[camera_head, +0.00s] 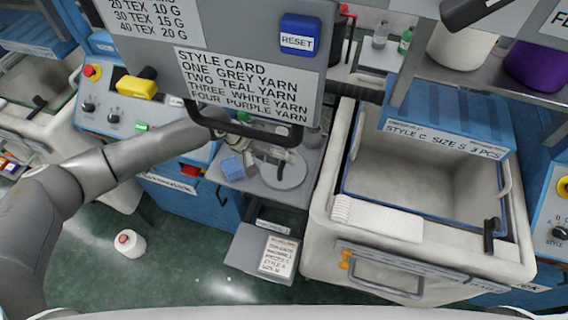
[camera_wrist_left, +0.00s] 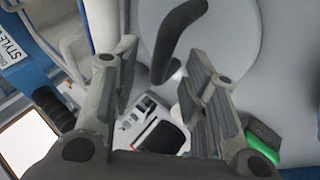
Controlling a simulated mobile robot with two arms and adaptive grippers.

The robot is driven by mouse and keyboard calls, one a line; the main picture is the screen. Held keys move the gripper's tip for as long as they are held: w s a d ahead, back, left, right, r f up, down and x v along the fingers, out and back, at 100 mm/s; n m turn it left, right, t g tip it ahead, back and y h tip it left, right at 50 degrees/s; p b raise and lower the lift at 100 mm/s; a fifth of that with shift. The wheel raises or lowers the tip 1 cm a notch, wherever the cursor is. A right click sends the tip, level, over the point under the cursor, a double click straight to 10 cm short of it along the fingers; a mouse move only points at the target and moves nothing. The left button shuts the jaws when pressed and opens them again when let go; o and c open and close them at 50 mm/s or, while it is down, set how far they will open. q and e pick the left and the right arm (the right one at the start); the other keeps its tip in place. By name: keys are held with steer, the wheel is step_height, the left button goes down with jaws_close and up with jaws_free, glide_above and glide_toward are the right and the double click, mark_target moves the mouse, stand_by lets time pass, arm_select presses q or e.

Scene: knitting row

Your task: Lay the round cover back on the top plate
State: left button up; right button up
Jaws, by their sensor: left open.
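A grey round disc (camera_head: 284,174), which looks like the round cover, shows on the grey top plate (camera_head: 309,158) of a small cabinet. My left gripper (camera_head: 280,152) is above the plate, close to the far side of the disc, and partly hides it. In the left wrist view my left gripper (camera_wrist_left: 165,85) is open, its two fingers apart with nothing held between them. A black bent handle (camera_wrist_left: 178,40) stands beyond the fingertips against a pale grey surface. I cannot tell whether the disc lies flat in place. My right gripper is not in view.
A hanging sign panel (camera_head: 250,75) with a black handle is close above my left arm. A blue block (camera_head: 232,167) sits at the plate's left. An open bin (camera_head: 420,175) stands to the right.

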arm_select(q)
steer(key=shift+d+f, duration=0.25)
steer(key=shift+f, duration=0.05)
jaws_close()
steer(key=shift+r, duration=0.1)
steer(key=shift+r, duration=0.1)
